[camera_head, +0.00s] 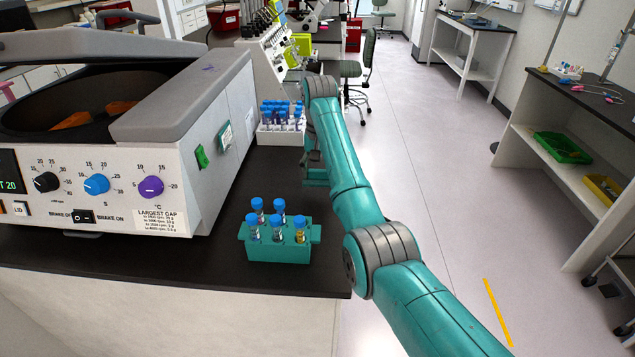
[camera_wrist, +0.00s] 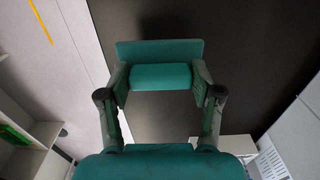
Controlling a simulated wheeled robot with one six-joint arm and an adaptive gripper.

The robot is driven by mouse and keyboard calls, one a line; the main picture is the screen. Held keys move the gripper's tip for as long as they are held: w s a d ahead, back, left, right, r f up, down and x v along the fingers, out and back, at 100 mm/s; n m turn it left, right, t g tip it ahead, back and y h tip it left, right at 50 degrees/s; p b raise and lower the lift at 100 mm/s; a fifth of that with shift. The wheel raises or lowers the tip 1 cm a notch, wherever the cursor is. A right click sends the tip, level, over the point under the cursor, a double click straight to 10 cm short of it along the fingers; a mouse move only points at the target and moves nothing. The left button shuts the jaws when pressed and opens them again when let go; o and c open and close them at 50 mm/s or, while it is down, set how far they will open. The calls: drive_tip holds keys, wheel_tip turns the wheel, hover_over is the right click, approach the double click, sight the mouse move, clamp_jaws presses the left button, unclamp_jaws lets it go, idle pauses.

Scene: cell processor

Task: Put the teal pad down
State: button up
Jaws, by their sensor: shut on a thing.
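The teal pad (camera_wrist: 160,77) is a block with a flat, wider plate along its far side. My gripper (camera_wrist: 159,86) is shut on it, with one finger at each end of the block. In the head view the pad (camera_head: 316,178) shows partly, low beside my arm near the right edge of the dark counter (camera_head: 180,265). My gripper is mostly hidden behind my arm there. In the wrist view the dark counter top lies behind the pad. I cannot tell whether the pad touches the counter.
A teal rack (camera_head: 279,252) with several blue-capped tubes stands near the counter's front right corner. A white rack (camera_head: 279,138) of blue-capped tubes stands farther back. A large centrifuge (camera_head: 130,190) fills the left. Dark counter top between the two racks is bare. Open floor (camera_head: 440,170) lies right.

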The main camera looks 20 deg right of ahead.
sight(319, 179)
drive_tip(key=shift+f, duration=2.25)
drive_tip(key=shift+f, duration=0.1)
drive_tip(key=o, duration=1)
wheel_tip(319, 179, up, 12)
drive_tip(key=shift+r, duration=0.1)
